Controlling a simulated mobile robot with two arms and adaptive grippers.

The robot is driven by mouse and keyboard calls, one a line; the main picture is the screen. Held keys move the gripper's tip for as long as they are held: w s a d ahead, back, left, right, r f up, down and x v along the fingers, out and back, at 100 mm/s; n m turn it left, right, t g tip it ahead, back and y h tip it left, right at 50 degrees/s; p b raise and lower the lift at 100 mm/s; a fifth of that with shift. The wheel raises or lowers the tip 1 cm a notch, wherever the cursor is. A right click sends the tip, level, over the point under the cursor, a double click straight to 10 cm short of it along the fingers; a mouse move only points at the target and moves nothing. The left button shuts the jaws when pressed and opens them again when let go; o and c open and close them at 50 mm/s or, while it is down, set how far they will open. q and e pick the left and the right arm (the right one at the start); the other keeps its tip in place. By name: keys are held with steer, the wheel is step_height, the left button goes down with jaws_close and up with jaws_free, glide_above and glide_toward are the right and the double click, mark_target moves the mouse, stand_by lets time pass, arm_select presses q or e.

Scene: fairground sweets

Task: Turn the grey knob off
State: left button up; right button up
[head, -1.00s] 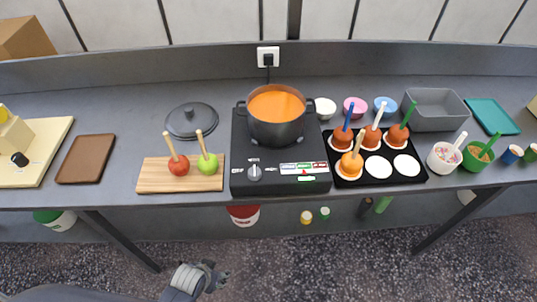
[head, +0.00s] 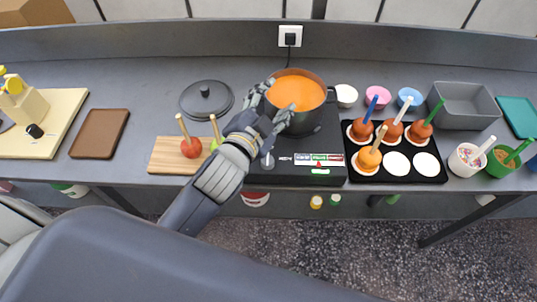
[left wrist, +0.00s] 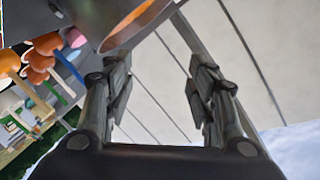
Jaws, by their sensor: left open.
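The grey knob (head: 267,162) is on the front left of the black cooker (head: 285,175). It shows just right of my left wrist, partly hidden, and I cannot tell its setting. A small green lit panel (head: 320,171) shows at the cooker's front right. The dark pot (head: 318,114) of orange caramel stands on the cooker. My left gripper (head: 273,104) is open and empty, above the pot's left side and beyond the knob. In the left wrist view its fingers (left wrist: 160,90) are spread apart, with the pot's rim (left wrist: 140,28) above. My right gripper is out of view.
A board (head: 165,158) with a red apple (head: 191,148) and a partly hidden green one lies left. A lid (head: 206,98) lies behind it. A black tray (head: 434,176) of coated apples stands right of the cooker.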

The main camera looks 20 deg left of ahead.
arm_select(q)
steer(key=s+d+r+m+t+h, duration=0.1)
steer(key=s+d+r+m+h, duration=0.2)
steer(key=d+r+m+h, duration=1.45)
steer(key=s+d+f+m+g, duration=0.1)
steer(key=s+d+m+g, duration=0.4)
steer(key=m+g, duration=0.55)
steer(key=s+d+f+m+g, duration=0.1)
steer(key=s+d+m+g, duration=0.3)
steer(key=s+m+g, duration=0.65)
steer(key=m+t+y, duration=0.4)
steer(key=m+y, duration=0.8)
steer(key=y, duration=0.7)
glide_toward(268, 160)
step_height(268, 160, down, 7)
steer(key=p, duration=0.3)
steer(key=shift+f+p, duration=0.15)
steer(key=shift+p, duration=0.15)
steer(key=shift+f, duration=0.65)
